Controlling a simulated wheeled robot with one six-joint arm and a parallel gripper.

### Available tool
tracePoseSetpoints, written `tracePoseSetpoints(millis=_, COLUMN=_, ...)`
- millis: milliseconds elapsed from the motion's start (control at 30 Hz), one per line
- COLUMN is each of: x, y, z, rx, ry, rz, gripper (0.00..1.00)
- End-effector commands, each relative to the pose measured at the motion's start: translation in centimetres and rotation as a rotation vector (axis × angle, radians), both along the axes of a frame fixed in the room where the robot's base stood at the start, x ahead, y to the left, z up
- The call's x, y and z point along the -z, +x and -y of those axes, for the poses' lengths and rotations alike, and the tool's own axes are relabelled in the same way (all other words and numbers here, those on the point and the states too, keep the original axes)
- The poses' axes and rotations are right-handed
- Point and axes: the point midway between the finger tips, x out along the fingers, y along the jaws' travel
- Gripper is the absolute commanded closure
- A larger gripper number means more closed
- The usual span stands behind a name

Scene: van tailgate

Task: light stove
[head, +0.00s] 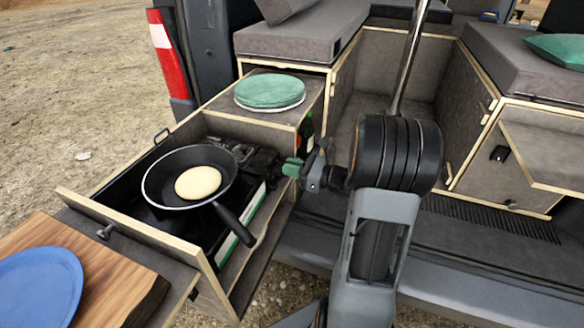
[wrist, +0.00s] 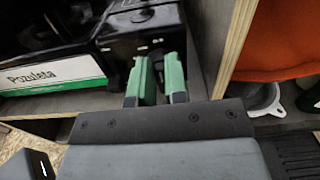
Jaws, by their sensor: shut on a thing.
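The black camp stove (head: 256,163) sits in the pulled-out drawer, with a black frying pan (head: 160,190) on it. A pale round pancake (head: 198,182) lies in the pan. My gripper (head: 291,168) reaches the stove's right end from the right. In the wrist view, my gripper's green fingers (wrist: 159,80) are shut at the front of the stove's black housing (wrist: 135,30). They close on a small dark part there, apparently the stove knob, mostly hidden between them. No flame is visible.
A wooden board (head: 90,265) with a blue plate (head: 40,287) is at front left. The pan handle (head: 235,225) sticks out toward the drawer's right side. A wooden divider (wrist: 235,40) stands close right of the fingers.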

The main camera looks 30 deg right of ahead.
Motion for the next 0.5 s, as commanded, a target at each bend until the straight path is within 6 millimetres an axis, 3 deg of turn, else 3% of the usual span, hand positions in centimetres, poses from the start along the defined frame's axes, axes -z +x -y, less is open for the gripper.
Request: tracePoseSetpoints(millis=500, x=0.67, y=-0.45, z=-0.49, rx=0.0, ry=-0.276, rz=0.254, gripper=1.0)
